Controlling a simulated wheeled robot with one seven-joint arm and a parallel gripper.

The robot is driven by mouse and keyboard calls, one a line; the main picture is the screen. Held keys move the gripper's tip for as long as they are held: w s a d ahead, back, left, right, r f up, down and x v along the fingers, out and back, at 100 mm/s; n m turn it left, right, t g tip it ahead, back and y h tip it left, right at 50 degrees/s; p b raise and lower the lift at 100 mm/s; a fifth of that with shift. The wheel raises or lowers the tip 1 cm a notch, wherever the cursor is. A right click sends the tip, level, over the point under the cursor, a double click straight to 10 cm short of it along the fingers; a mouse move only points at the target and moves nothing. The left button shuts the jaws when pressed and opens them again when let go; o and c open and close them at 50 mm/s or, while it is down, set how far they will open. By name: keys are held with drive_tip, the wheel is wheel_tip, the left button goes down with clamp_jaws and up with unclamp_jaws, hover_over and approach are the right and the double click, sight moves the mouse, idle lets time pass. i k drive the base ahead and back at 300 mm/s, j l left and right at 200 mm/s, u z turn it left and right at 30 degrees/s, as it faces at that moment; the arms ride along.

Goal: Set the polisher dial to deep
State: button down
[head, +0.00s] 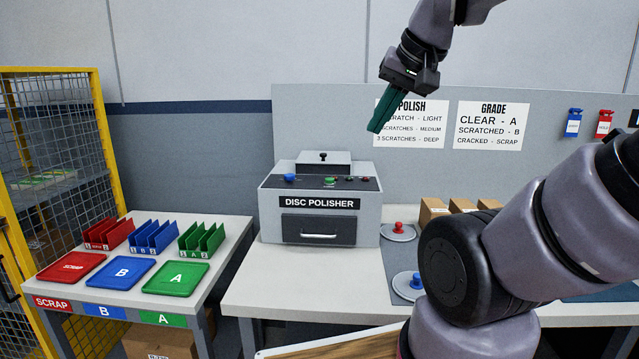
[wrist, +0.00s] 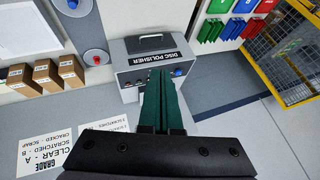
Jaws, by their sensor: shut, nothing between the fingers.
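The grey disc polisher (head: 367,222) stands on the white bench, with a dark control panel on top. The panel carries a blue knob (head: 290,178), a green knob (head: 329,181) and small dark and red controls at its right. Which one is the dial, and its setting, are too small to tell. My gripper (head: 375,130) has green fingers, shut and empty, in the air above and to the right of the polisher. In the wrist view, my gripper (wrist: 161,72) points toward the polisher (wrist: 130,72), which appears upside down, and hides part of its panel.
A polish sign (head: 425,138) on the back panel pairs scratches with light, medium and deep. Discs with a red knob (head: 398,226) and a blue knob (head: 416,282) lie right of the polisher. Cardboard boxes (head: 432,212) stand behind. A tray table (head: 215,255) is at left.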

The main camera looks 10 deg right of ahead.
sight(289, 177)
drive_tip(key=i+j, duration=0.15)
drive_tip(key=j, duration=0.2)
drive_tip(key=i+j, duration=0.15)
drive_tip(key=j, duration=0.25)
drive_tip(key=i+j, duration=0.15)
drive_tip(key=j, duration=0.2)
drive_tip(key=i+j, duration=0.15)
drive_tip(key=j, duration=0.2)
drive_tip(key=z, duration=0.05)
